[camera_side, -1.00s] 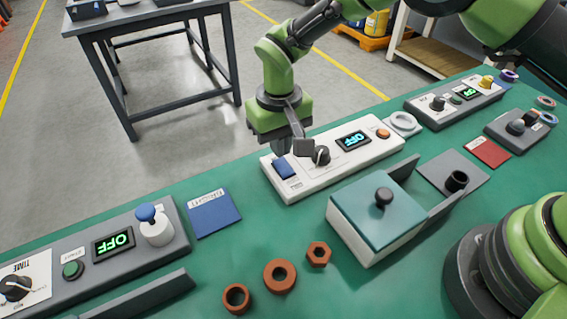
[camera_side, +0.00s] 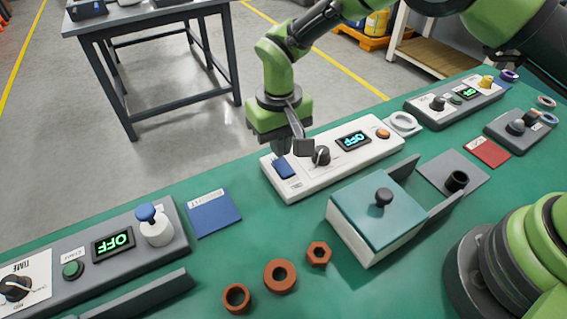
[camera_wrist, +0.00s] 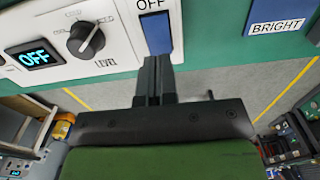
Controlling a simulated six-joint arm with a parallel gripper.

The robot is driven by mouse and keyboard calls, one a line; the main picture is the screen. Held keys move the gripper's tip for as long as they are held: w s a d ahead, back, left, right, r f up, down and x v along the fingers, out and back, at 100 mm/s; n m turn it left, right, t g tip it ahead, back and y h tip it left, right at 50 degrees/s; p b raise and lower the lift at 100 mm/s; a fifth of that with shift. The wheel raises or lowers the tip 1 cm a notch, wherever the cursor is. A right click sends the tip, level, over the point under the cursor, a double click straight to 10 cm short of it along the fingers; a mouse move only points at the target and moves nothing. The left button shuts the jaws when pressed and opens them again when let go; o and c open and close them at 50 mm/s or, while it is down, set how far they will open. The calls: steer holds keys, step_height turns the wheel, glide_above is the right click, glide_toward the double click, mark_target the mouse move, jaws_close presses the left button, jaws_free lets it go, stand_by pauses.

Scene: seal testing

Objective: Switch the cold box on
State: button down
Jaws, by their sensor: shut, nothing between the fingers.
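A white control unit (camera_side: 300,184) lies on the green bench in the side view. It has a blue rocker switch (camera_side: 285,169), a black dial (camera_side: 321,155), a display (camera_side: 353,140) reading OFF and an orange button. In the wrist view the blue switch (camera_wrist: 157,33) has the word OFF beside it, and the display (camera_wrist: 35,58) reads OFF. My gripper (camera_wrist: 155,64) is shut and empty, with its fingertips at the near edge of the switch. In the side view my gripper (camera_side: 291,150) is just behind the switch. I cannot tell whether they touch.
A teal-lidded box (camera_side: 372,214) stands in front of the white unit. A blue pad (camera_side: 213,213) and a grey unit (camera_side: 165,252) with its own OFF display lie to the left. Several orange rings and nuts lie in front. Another panel (camera_side: 452,101) stands at the right.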

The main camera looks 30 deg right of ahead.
steer(key=shift+f, duration=1.3)
stand_by(0.9)
steer(key=shift+r, duration=3.55)
steer(key=shift+r, duration=0.25)
steer(key=s+d+r+m+t+y, duration=0.1)
steer(key=s+d+r+t, duration=0.2)
steer(key=r, duration=0.5)
steer(key=s+d+r+m+y, duration=0.1)
steer(key=s+d+r, duration=0.2)
steer(key=d+r, duration=0.45)
steer(key=s+d+r+m+t, duration=0.1)
steer(key=s+d+r+t, duration=0.1)
steer(key=s, duration=0.6)
steer(key=s+d+r+m+t, duration=0.1)
steer(key=s+d+r+t, duration=0.1)
steer(key=s, duration=0.6)
steer(key=shift+s+d+r, duration=0.25)
steer(key=shift+d+r, duration=0.05)
steer(key=shift+r, duration=0.2)
